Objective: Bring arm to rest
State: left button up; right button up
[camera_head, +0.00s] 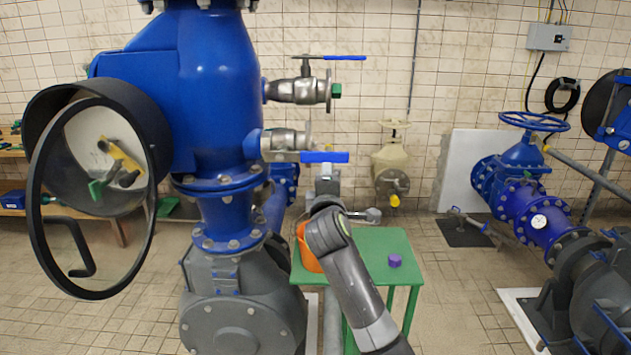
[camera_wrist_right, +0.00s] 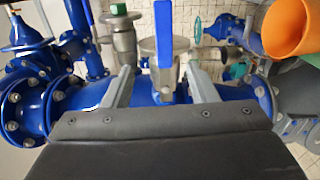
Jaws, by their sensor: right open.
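My right arm (camera_head: 350,275) rises from the bottom of the head view, its elbow over a green table. My right gripper is mostly hidden there behind the arm. In the right wrist view, my right gripper (camera_wrist_right: 160,88) is open, its two fingers apart. A steel valve (camera_wrist_right: 162,50) with a blue lever (camera_wrist_right: 163,20) shows between and beyond the fingers. I cannot tell whether they touch it. In the head view the lower valve's blue lever (camera_head: 325,157) lies level, just above my wrist. My left gripper is not in view.
The green table (camera_head: 375,243) holds an orange bucket (camera_head: 308,255) and a purple piece (camera_head: 394,260). An upper valve (camera_head: 300,90) juts right. Blue pipework (camera_head: 520,190) is at right. Tiled floor lies between.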

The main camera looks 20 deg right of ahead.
jog(key=s+d+f+m+g+y, duration=0.1)
jog(key=s+f+m+g, duration=0.2)
jog(key=s+f, duration=0.75)
jog(key=s+d+f+m+g+y, duration=0.1)
jog(key=s+f+m+g+y, duration=0.15)
jog(key=s+f, duration=0.75)
jog(key=s+a+f+m+g+y, duration=0.15)
jog(key=s+f+m+g, duration=0.4)
jog(key=s, duration=0.75)
jog(key=s+a+f+m+g+y, duration=0.1)
jog(key=s+a+f+m+g, duration=0.15)
jog(key=s+f, duration=0.75)
notch_tip(320, 180, down, 26)
jog(key=s+d+b, duration=0.2)
jog(key=s, duration=0.1)
jog(key=s+a+f+g+b, duration=0.1)
jog(key=s+f, duration=1.3)
jog(key=f, duration=0.1)
jog(key=shift+f+y+b, duration=0.2)
jog(key=shift+y+b, duration=0.15)
jog(key=shift+y, duration=0.05)
